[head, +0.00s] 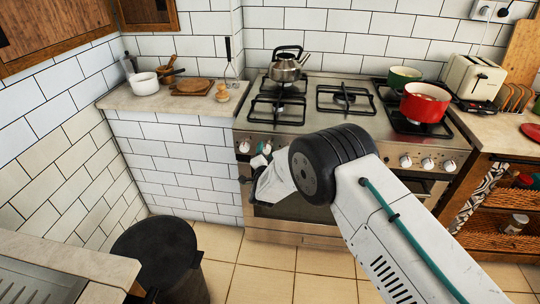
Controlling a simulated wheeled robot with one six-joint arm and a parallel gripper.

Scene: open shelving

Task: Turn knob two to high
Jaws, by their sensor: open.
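The stove (330,84) has a row of white knobs on its steel front panel. At the left end are a first knob (243,147) and a second knob (264,148); their settings are too small to read. Several more knobs (406,161) show to the right of my arm, and the middle of the panel is hidden behind my arm's black joint. My gripper (258,161) is small and partly hidden at the left end of the panel, just below and close to the second knob. It is open; whether it touches the knob I cannot tell.
A kettle (286,66) stands on the back left burner. A red pot (425,103) and a green pot (403,77) stand on the right burners. A counter (180,102) with a white saucepan (145,83) lies left of the stove. A black bin (155,255) stands on the floor at lower left.

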